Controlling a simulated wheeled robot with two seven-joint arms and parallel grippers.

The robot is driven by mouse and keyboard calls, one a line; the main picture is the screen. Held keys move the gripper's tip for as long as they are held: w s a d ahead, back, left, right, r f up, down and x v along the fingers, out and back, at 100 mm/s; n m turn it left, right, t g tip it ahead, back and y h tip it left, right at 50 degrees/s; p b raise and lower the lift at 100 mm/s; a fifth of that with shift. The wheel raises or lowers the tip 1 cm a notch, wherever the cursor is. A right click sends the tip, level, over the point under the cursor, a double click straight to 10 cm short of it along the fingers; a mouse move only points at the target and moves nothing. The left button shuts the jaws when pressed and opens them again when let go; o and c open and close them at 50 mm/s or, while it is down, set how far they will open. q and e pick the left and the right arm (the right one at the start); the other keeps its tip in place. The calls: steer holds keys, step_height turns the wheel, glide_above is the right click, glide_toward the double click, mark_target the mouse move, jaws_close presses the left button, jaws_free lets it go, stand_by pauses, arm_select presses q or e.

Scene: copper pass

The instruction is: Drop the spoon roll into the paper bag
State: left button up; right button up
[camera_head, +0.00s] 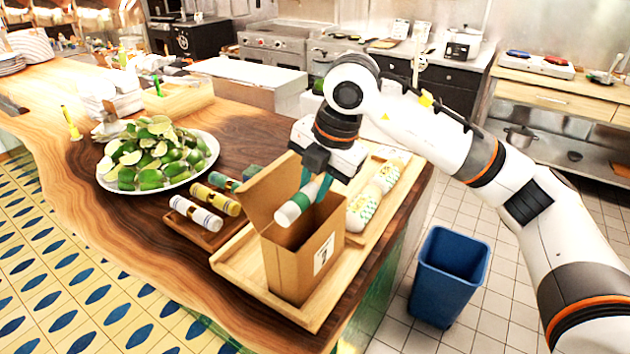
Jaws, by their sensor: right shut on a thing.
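My right gripper (318,180) is shut on a white roll with a green band, the spoon roll (290,213). It holds the roll tilted at the mouth of the open brown paper bag (288,266). The roll's lower end shows in front of the bag's inner wall, and its upper part is between the fingers. The bag stands upright on a wooden tray (236,266) and has a white label on its side. I cannot tell whether the roll touches the bag. My left gripper is not in view.
A small wooden tray (190,232) left of the bag holds several similar rolls. Wrapped white items (362,208) lie on the large tray behind the bag. A plate of limes (155,155) is at left. A blue bin (448,275) stands on the floor.

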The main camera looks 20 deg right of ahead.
steer(key=o, duration=0.9)
steer(key=shift+o, duration=0.6)
